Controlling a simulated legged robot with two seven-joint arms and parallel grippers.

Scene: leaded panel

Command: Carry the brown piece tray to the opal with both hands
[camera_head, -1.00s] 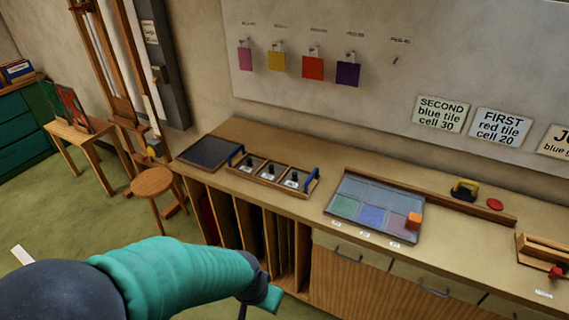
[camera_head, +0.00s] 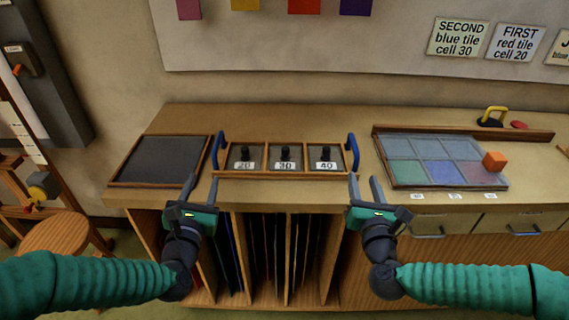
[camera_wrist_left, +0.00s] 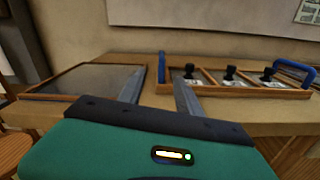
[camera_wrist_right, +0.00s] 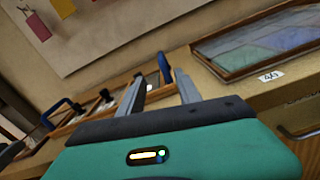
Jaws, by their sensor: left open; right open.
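The brown piece tray (camera_head: 285,176) sits on the bench top. It has three compartments labelled 20, 30 and 40, each with a black knob. A blue handle stands at its left end (camera_head: 217,150) and another at its right end (camera_head: 352,152). My left gripper (camera_head: 201,181) is open and empty, in front of the tray's left end. My right gripper (camera_head: 364,181) is open and empty, in front of its right end. Neither visibly holds a handle. The handles also show in the left wrist view (camera_wrist_left: 296,70) and right wrist view (camera_wrist_right: 164,68). I cannot tell which thing is the opal.
A dark framed panel (camera_head: 160,159) lies left of the tray. A wooden stool (camera_head: 60,236) stands at the left. Bench top behind the tray is clear.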

